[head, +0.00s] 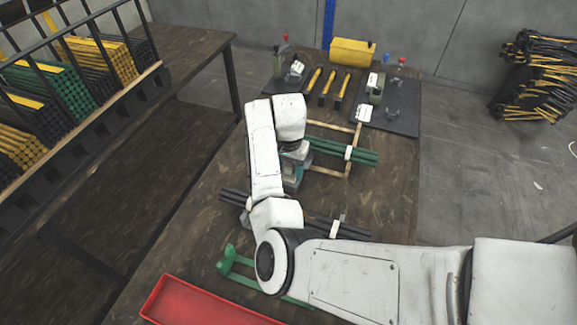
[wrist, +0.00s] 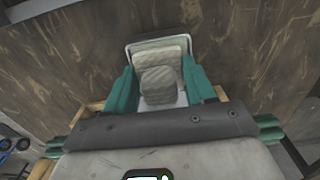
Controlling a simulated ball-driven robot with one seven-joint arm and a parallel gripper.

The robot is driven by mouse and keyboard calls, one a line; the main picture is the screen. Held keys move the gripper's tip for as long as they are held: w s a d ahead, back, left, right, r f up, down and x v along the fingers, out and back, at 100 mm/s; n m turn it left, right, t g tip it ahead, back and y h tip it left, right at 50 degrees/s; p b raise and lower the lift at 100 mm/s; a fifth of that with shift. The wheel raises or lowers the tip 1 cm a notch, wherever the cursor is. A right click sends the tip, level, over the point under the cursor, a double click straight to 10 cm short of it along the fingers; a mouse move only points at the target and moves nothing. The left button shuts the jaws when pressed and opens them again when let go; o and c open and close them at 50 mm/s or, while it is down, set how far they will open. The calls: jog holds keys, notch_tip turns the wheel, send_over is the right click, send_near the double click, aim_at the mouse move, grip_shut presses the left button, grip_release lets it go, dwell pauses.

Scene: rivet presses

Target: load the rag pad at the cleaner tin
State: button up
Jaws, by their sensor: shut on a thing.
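In the wrist view my gripper (wrist: 158,76) has green fingers on both sides of a grey-green, faintly striped rag pad (wrist: 158,86), and is shut on it. Just beyond the fingertips is an open tin with a pale metal rim (wrist: 129,48), likely the cleaner tin, with similar pale striped material inside. The held pad overlaps the tin in this view; I cannot tell whether they touch. In the head view my gripper (head: 292,182) points down at the bench behind my arm. The pad and tin are hidden there.
Green rods (head: 360,156) in a wooden frame lie right of my gripper, dark rods (head: 350,233) nearer. A green bracket (head: 228,262) and red tray (head: 195,302) are at the front.

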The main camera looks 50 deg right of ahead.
jog(key=shift+w+r+p, duration=0.1)
jog(key=shift+r+p, duration=2.8)
jog(key=shift+r, duration=0.45)
